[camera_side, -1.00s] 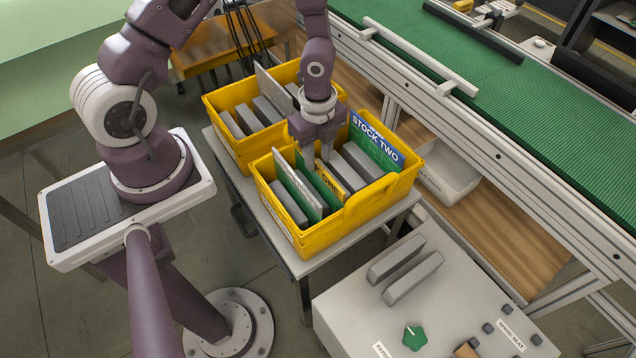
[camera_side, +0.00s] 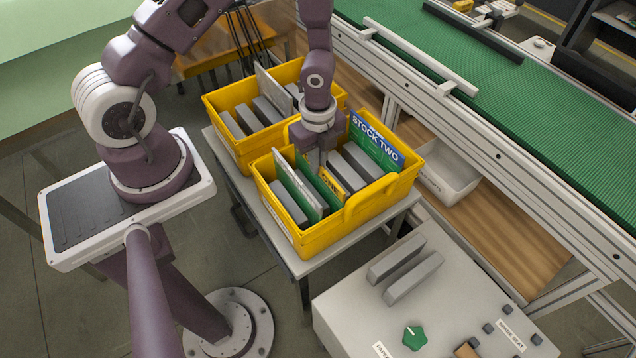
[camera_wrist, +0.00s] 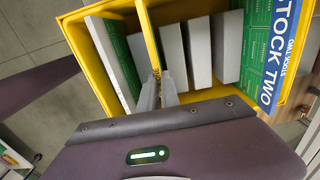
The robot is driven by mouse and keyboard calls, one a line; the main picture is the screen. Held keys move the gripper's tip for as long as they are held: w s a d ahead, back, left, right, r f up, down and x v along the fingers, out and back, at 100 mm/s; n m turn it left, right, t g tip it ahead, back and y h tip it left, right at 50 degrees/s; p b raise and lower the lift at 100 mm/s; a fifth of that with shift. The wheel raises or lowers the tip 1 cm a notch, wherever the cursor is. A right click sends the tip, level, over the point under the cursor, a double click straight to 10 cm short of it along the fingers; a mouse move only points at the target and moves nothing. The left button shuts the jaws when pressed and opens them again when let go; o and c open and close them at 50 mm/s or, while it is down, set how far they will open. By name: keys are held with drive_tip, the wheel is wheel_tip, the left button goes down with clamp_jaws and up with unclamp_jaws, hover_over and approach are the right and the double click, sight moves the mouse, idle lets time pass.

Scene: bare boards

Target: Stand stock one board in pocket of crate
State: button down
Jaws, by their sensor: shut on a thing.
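The stock one board, with a yellow label (camera_side: 332,181), is upright in the near yellow crate (camera_side: 318,240), among grey dividers. Only part of its label shows in the side view; in the wrist view it is a thin yellow strip (camera_wrist: 149,38). My gripper (camera_side: 323,160) reaches down into the crate and is shut on this board's upper part. In the wrist view the fingertips (camera_wrist: 157,80) meet at the strip. The board's lower edge is hidden, so I cannot tell whether it touches the crate floor.
The blue-labelled stock two board (camera_side: 377,138) stands at the crate's right end. A pale-faced board (camera_side: 296,187) stands left of the held one. Another yellow crate (camera_side: 225,145) is behind. A grey bench (camera_side: 345,310) is in front, and a green conveyor (camera_side: 520,110) runs at right.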

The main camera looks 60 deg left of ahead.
wheel_tip(320, 180, up, 10)
idle(0.7)
wheel_tip(320, 180, up, 14)
drive_tip(key=w+a, duration=0.7)
drive_tip(key=a, duration=0.1)
drive_tip(key=w+a, duration=0.2)
drive_tip(key=a, duration=0.9)
drive_tip(key=w+a, duration=0.2)
drive_tip(key=a, duration=1)
wheel_tip(320, 180, down, 11)
drive_tip(key=shift+w, duration=0.2)
